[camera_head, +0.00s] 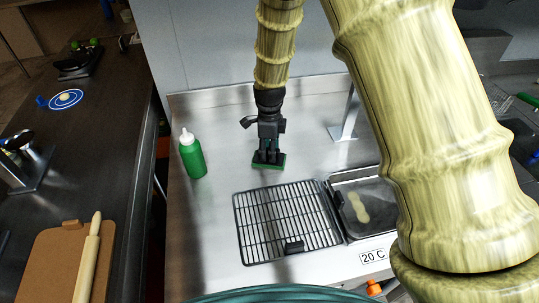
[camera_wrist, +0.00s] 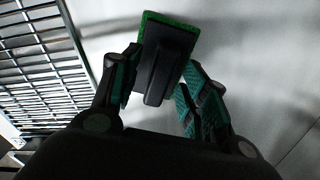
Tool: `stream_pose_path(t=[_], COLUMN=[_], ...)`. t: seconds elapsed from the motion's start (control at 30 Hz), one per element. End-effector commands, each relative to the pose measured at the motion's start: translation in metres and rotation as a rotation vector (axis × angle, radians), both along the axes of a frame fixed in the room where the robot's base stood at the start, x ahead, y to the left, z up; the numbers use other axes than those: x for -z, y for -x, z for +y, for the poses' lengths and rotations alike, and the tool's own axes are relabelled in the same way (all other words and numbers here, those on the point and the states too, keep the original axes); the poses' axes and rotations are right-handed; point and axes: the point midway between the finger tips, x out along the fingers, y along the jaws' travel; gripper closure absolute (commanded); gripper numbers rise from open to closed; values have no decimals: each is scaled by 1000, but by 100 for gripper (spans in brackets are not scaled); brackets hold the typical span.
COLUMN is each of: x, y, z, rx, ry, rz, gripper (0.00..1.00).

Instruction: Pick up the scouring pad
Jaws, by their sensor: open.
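The scouring pad (camera_wrist: 174,18) has a green scrubbing layer and a black block with a raised handle. In the wrist view it lies between and just beyond my two fingers. In the head view the pad (camera_head: 268,165) lies on the steel counter behind the grill rack, and its green edge shows beneath my gripper (camera_head: 268,156). My gripper also shows in the wrist view (camera_wrist: 160,95), open, with one finger on each side of the pad's handle. A gap shows between the right finger and the handle; the left finger is close to the block. The gripper hides most of the pad in the head view.
A green squeeze bottle (camera_head: 193,156) stands left of my gripper. A wire rack (camera_head: 262,225) lies in front, with a griddle pan (camera_head: 377,192) to its right and a metal stand (camera_head: 345,125) behind. Counter around the pad is clear.

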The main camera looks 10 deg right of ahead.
Motion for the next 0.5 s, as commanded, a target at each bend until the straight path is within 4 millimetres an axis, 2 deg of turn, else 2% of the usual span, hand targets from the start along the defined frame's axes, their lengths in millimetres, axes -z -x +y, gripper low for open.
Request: stream_pose_path(t=[0.2, 0.4, 0.43, 0.5], x=[10, 11, 11, 11], y=[1, 0, 0, 0], z=[0, 0, 0, 0], rx=[0, 0, 0, 0], ry=[1, 1, 1, 1], rz=[1, 0, 0, 0], gripper=[55, 55, 57, 70])
